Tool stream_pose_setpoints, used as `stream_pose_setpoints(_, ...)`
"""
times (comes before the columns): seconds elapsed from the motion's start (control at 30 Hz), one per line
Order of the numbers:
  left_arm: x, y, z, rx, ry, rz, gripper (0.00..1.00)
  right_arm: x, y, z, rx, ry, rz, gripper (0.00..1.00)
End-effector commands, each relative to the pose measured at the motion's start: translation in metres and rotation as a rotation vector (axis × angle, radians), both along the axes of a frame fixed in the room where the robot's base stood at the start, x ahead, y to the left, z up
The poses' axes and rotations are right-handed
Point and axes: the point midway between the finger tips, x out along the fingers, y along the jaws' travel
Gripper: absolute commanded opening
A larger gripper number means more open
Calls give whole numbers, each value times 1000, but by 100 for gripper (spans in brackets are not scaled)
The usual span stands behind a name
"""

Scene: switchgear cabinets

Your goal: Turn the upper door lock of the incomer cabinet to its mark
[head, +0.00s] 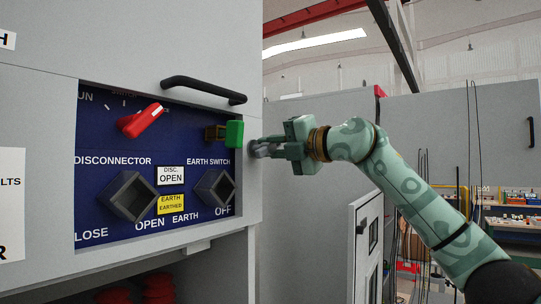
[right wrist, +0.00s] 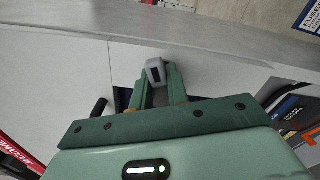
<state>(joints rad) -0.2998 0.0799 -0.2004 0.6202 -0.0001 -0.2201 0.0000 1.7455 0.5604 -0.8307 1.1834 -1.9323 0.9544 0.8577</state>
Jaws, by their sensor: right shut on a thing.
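The door lock is a small grey handle (head: 259,148) at the right edge of the cabinet front, beside the blue panel. My right gripper (head: 275,149) reaches it from the right and is shut on it. In the right wrist view, the grey lock handle (right wrist: 155,69) stands between the two green fingers of my right gripper (right wrist: 157,85). The fingers hide part of the lock, and I cannot make out its mark or its exact angle. My left gripper is not in view.
The blue panel (head: 125,165) holds a red rotary handle (head: 142,120), a green block (head: 234,134) and two dark square sockets. A black bar handle (head: 204,89) sticks out above it. An open grey door (head: 366,245) stands below my right arm.

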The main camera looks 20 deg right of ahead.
Motion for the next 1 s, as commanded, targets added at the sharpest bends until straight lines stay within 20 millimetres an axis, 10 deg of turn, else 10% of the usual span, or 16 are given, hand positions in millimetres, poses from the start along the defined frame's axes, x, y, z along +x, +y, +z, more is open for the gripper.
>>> stream_pose_setpoints(1.0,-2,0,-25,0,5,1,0,1,-2,-4,319,246,-3,0)
